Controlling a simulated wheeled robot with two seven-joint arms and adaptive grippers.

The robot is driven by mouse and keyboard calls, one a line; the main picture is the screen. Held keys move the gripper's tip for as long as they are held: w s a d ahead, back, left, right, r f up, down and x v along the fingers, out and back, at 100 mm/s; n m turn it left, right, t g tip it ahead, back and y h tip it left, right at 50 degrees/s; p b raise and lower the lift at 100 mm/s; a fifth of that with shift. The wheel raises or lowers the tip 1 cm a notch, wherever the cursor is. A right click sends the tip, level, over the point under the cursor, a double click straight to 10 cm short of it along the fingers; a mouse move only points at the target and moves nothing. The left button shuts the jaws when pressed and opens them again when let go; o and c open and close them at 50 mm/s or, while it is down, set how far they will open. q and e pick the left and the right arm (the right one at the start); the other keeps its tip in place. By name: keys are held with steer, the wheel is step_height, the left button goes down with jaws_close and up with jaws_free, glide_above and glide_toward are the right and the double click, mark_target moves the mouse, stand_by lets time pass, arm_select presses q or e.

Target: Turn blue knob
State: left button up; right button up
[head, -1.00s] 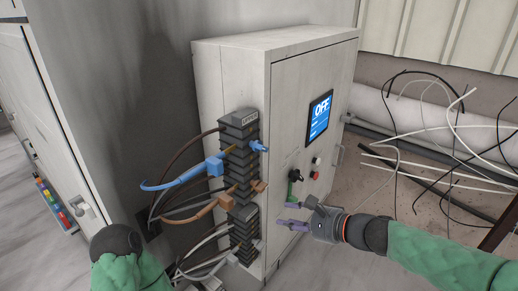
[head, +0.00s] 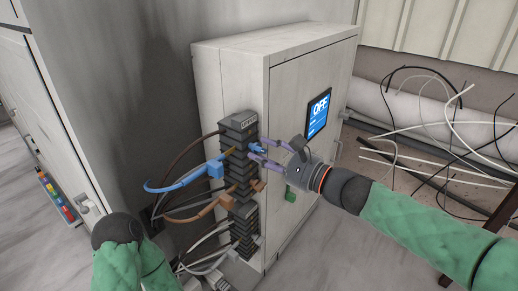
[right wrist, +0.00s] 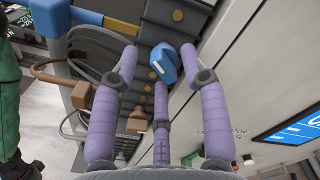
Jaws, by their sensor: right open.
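The blue knob (right wrist: 165,62) sits on the dark terminal stack on the cabinet's side edge. In the right wrist view it lies between the fingertips of my right gripper (right wrist: 159,54), with a visible gap to both side fingers. In the head view my right gripper (head: 262,155) is open with its purple fingers reaching left to the stack. They largely hide the knob there, and I cannot tell whether any finger touches it. My left gripper is not in view; only the left arm shows at the lower left.
The dark terminal stack (head: 238,188) carries a blue plug (head: 215,168) and orange-brown plugs with cables on its left side. The grey cabinet (head: 290,75) has a screen (head: 319,113) reading OFF and a green part (head: 291,195) below. Loose wires lie at the right.

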steer(key=shift+x, duration=1.05)
